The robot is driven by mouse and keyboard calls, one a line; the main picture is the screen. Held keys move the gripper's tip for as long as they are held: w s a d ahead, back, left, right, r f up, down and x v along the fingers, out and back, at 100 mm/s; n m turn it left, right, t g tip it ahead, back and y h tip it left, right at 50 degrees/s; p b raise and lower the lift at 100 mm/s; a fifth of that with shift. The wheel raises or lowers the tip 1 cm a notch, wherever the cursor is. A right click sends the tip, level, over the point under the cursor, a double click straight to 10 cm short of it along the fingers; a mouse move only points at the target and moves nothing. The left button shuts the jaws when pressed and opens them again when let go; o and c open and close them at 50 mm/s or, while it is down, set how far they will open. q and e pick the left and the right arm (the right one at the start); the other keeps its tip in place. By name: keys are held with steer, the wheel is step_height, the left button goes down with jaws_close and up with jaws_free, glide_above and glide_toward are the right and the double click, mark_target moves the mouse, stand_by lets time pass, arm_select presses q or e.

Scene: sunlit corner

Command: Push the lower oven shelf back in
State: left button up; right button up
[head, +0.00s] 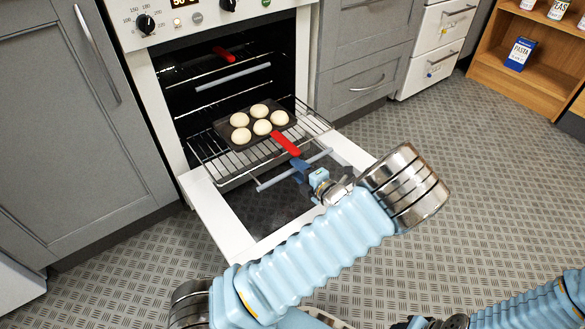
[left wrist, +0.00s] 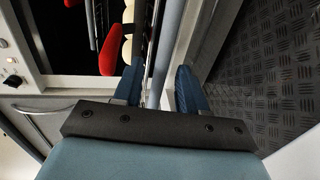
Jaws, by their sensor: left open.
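The lower oven shelf (head: 312,122), a wire rack, sticks out of the oven over the lowered door. A blue-grey bar (head: 275,181) runs along its front, and the bar also shows in the left wrist view (left wrist: 161,55). A dark tray (head: 240,143) with several pale buns (head: 262,127) and a red handle (head: 286,144) sits on the shelf. My left gripper (head: 300,166) is open at the front bar. In the left wrist view the bar passes between its two blue fingers (left wrist: 162,88), with gaps visible. My right gripper (head: 430,322) is partly cut off at the bottom edge.
The open oven door (head: 222,213) lies under the shelf. An upper shelf with its own bar (head: 232,76) is inside the oven (head: 180,85). Grey cabinets (head: 60,120) flank the oven. The patterned floor to the right is clear, before a wooden bookcase (head: 540,85).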

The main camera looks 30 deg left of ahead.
arm_select(q)
steer(key=shift+x, duration=1.65)
steer(key=shift+c, duration=0.3)
jaws_close()
